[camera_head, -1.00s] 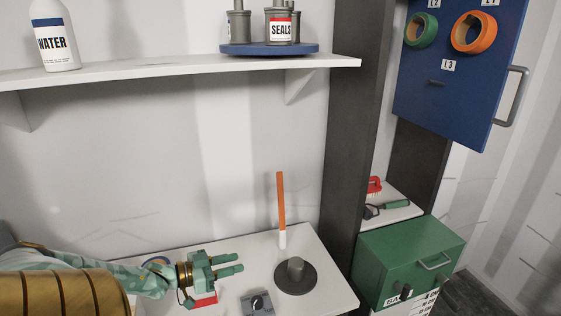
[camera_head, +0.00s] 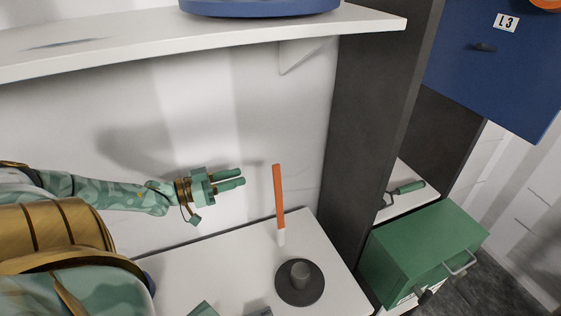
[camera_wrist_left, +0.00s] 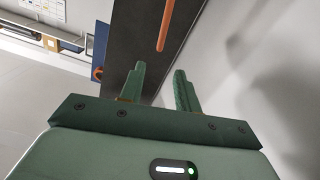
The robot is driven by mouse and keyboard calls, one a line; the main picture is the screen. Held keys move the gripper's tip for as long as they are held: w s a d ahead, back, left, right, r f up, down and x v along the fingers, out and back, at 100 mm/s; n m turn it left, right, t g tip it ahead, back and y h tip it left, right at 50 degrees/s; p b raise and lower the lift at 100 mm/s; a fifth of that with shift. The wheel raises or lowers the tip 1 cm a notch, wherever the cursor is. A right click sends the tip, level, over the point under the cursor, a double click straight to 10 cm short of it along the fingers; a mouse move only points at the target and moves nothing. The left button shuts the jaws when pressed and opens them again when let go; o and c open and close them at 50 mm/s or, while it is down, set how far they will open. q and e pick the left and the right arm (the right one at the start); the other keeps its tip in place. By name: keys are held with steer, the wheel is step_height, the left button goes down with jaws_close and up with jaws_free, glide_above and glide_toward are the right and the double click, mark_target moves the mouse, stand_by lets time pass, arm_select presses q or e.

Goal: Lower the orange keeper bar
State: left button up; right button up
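The orange keeper bar (camera_head: 279,195) stands nearly upright at the back of the white bench, with a whitish lower end. It also shows in the left wrist view (camera_wrist_left: 166,24), beyond the fingertips. My left gripper (camera_head: 243,177) is to the left of the bar, level with its upper part, pointing towards it with a visible gap in the picture. In the left wrist view its two fingers (camera_wrist_left: 160,69) are apart with nothing between them, so it is open and empty.
A dark round base with a grey knob (camera_head: 300,270) sits on the bench (camera_head: 240,265) in front of the bar. A dark post (camera_head: 375,130) and green box (camera_head: 425,250) stand to the right. A shelf (camera_head: 200,50) hangs above. A green object (camera_head: 203,309) is cut off below.

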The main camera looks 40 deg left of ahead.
mark_target(279, 163)
arm_select(q)
steer(key=b+x, duration=0.1)
steer(key=x, duration=1.2)
steer(key=shift+b, duration=0.3)
steer(key=shift+w+d, duration=0.25)
steer(key=shift+w, duration=0.15)
jaws_close()
